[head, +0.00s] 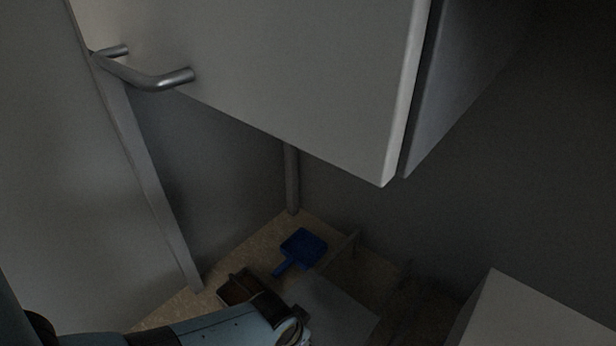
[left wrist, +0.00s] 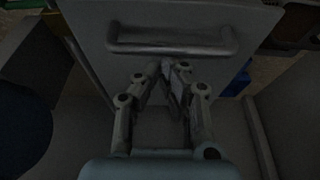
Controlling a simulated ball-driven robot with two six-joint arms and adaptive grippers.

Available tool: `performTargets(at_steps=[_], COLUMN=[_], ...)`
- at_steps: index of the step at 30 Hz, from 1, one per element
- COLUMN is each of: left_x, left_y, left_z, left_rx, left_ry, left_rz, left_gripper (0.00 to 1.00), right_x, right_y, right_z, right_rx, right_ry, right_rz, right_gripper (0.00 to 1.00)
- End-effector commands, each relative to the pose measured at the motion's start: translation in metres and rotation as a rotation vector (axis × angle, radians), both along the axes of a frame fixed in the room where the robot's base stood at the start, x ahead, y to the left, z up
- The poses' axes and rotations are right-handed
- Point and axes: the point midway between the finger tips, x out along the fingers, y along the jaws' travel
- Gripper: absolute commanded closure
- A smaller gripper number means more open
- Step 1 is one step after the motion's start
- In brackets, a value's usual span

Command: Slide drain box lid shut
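In the head view, a flat grey panel (head: 338,308), which looks like the drain box lid, lies low in the recess, with a dark brown open compartment (head: 236,290) to its left. In the left wrist view, the grey panel (left wrist: 205,20) carries a bar handle (left wrist: 170,42). My left gripper (left wrist: 164,68) has its fingertips drawn together just below the handle, with nothing seen between them; contact with the handle cannot be told. In the head view, my left arm reaches in from the lower left and its fingers are hidden. My right gripper is not in view.
A blue scoop-like object (head: 302,245) lies behind the panel on the tan floor (head: 292,222). A vertical pipe (head: 291,180) stands at the back. A large white cabinet (head: 300,75) with a grey handle (head: 150,80) overhangs the recess. A pale block (head: 530,315) is at lower right.

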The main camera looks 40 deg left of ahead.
Motion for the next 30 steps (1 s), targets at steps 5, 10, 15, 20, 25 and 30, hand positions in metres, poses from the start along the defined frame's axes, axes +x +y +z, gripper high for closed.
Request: performTargets(at_steps=[5,10,15,20,25,30], left_x=[-0.015,-0.021,-0.029,-0.035,-0.037,-0.037], left_y=[0.000,-0.001,-0.002,-0.002,-0.002,-0.002], left_z=[0.013,0.046,0.079,0.102,0.112,0.113], left_rx=[0.000,0.000,0.000,0.000,0.000,0.000], left_ry=[0.017,0.009,0.004,0.002,0.001,0.001], left_rz=[0.000,0.000,0.000,-0.001,-0.001,-0.001], left_gripper=[1.00,1.00,1.00,1.00,1.00,1.00], right_x=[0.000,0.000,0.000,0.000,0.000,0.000], right_y=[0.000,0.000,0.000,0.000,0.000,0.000], right_z=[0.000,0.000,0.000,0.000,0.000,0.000], right_rx=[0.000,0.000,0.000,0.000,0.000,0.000], right_ry=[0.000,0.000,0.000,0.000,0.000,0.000], right_rz=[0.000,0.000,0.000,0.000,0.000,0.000], right_gripper=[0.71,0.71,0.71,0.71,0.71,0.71])
